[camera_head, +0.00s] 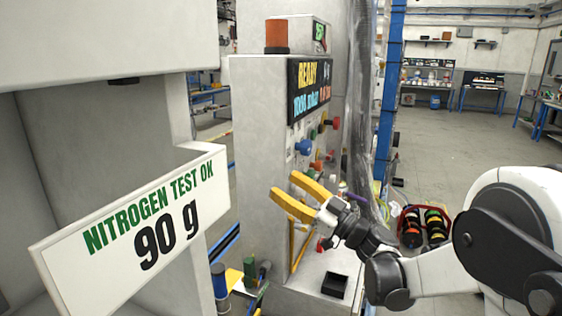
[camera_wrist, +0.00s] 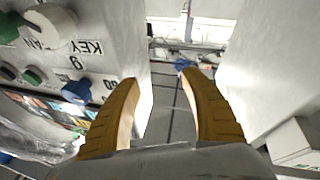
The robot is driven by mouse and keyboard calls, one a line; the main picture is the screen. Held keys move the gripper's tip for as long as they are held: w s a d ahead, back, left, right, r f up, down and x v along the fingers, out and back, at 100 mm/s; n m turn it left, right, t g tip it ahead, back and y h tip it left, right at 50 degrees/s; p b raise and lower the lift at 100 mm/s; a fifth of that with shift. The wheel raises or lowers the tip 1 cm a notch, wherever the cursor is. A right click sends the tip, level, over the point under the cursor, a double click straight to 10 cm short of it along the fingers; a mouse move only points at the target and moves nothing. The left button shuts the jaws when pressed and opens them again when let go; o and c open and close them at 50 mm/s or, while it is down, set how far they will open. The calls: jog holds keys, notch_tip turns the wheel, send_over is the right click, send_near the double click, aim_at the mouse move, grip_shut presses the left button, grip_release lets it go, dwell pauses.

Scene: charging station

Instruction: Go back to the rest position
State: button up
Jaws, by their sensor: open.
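My gripper (camera_head: 290,193) has yellow fingers, which are apart with nothing between them. In the head view it hangs in front of the grey charging station (camera_head: 262,130), on the left end of my white and black arm. In the wrist view the open fingers of my gripper (camera_wrist: 158,90) point into the gap between the panel side and a pale wall. A blue knob (camera_wrist: 76,91) and a white knob (camera_wrist: 50,27) show left of the fingers there.
A white sign (camera_head: 140,225) reading "NITROGEN TEST OK 90 g" stands close on the left. A display (camera_head: 308,88) reads "READY". A small black box (camera_head: 335,285) sits below my gripper. A red crate (camera_head: 424,226) stands behind the arm. Open floor (camera_head: 470,130) lies at the back right.

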jog(key=w+d+r+m+t+h, duration=0.1)
jog(key=d+r+m+t+h, duration=0.6)
jog(key=d+r+h, duration=0.1)
jog(key=s+d+f+m+g+h, duration=0.1)
jog(key=s+d+f+m+h, duration=0.15)
jog(key=d+h, duration=0.3)
jog(key=s+d+f+m+h, duration=0.2)
jog(key=s+d+m+h, duration=0.2)
jog(key=d+h, duration=0.15)
jog(key=s+f+g, duration=0.5)
jog(key=s+f, duration=0.4)
jog(key=s, duration=0.3)
jog(key=s+a+f+g+y, duration=0.1)
jog(key=s+f+g, duration=0.5)
jog(key=s+f, duration=0.4)
jog(key=s, duration=0.3)
jog(key=shift+f, duration=0.25)
